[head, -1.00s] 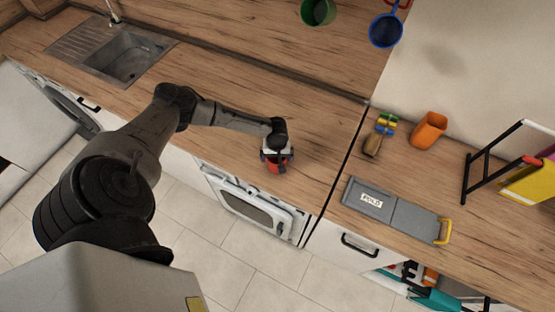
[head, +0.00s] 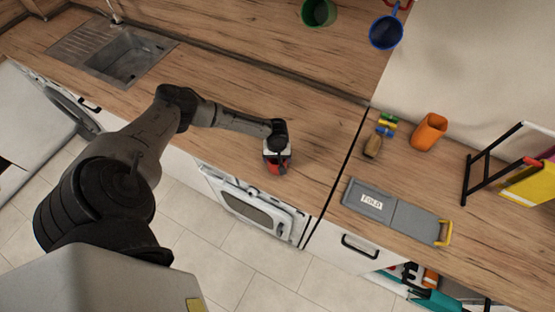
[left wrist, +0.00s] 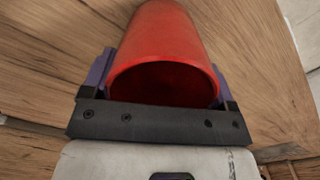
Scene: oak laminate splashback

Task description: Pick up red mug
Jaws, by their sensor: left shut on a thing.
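The red mug (head: 279,167) is at the front part of the wooden counter in the head view, mostly hidden under my left gripper (head: 277,157). In the left wrist view the red mug (left wrist: 163,45) fills the upper middle, its open rim facing the camera. My left gripper (left wrist: 162,88) is shut on the mug, with a purple finger on each side of it. I cannot tell whether the mug is clear of the counter. My right gripper is not in view.
A grey folding board (head: 392,213) with a yellow handle lies on the right counter. An orange cup (head: 429,131) and a brush (head: 373,146) are behind it. Green (head: 319,12) and blue (head: 386,31) mugs hang above. A sink (head: 127,58) is at left.

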